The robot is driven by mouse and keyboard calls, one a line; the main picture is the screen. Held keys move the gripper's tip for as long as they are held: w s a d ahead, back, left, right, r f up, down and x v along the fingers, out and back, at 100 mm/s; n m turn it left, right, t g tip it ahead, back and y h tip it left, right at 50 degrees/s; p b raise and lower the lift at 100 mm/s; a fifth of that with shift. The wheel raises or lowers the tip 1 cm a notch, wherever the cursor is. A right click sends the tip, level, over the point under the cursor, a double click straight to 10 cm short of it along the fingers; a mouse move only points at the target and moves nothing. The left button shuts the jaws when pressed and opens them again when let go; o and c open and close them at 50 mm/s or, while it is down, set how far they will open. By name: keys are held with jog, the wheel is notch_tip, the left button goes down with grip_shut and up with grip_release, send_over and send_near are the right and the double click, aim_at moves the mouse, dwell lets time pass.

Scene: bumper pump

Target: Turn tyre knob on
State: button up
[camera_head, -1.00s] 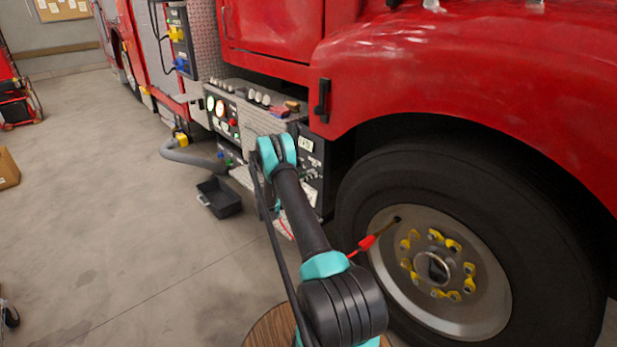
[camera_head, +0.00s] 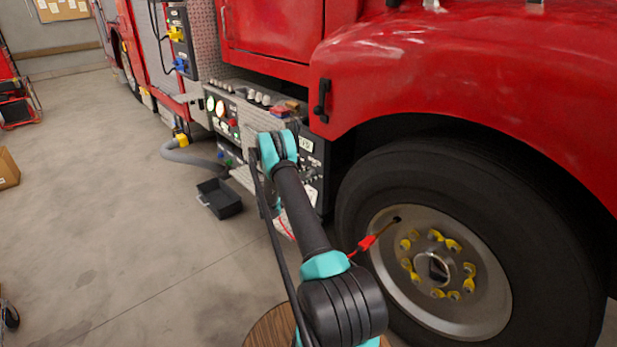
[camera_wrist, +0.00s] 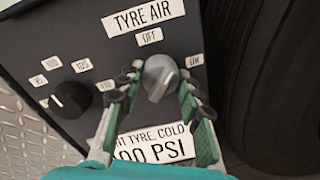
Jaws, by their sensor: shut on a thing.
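The grey tyre knob (camera_wrist: 160,77) sits on a dark panel (camera_wrist: 75,35) under the "TYRE AIR" label (camera_wrist: 136,17) in the wrist view. An "OFF" label (camera_wrist: 149,37) is above it and an "ON" label (camera_wrist: 195,60) is at its upper right. The knob is upright or slightly tilted; its exact setting is hard to read. My gripper (camera_wrist: 160,88) is shut on the knob, one green-and-black finger on each side. In the head view my arm hides the gripper and the knob.
A black dial (camera_wrist: 70,99) with number labels is left of the knob. A "100 PSI"-like label is partly covered below. The large truck tyre (camera_head: 365,205) stands close on the right. A black tray (camera_head: 220,198) lies on the floor at left.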

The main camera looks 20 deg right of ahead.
jog(key=m, duration=0.4)
jog(key=shift+t, duration=0.3)
jog(key=m, duration=0.4)
jog(key=shift+s+m, duration=0.1)
jog(key=shift+m, duration=0.2)
jog(key=o, duration=1.2)
jog(key=shift+c, duration=0.2)
jog(key=shift+a, duration=0.1)
jog(key=v, duration=1.1)
jog(key=shift+s+a+r, duration=0.15)
jog(key=shift+s+a, duration=0.15)
jog(key=shift+a, duration=0.05)
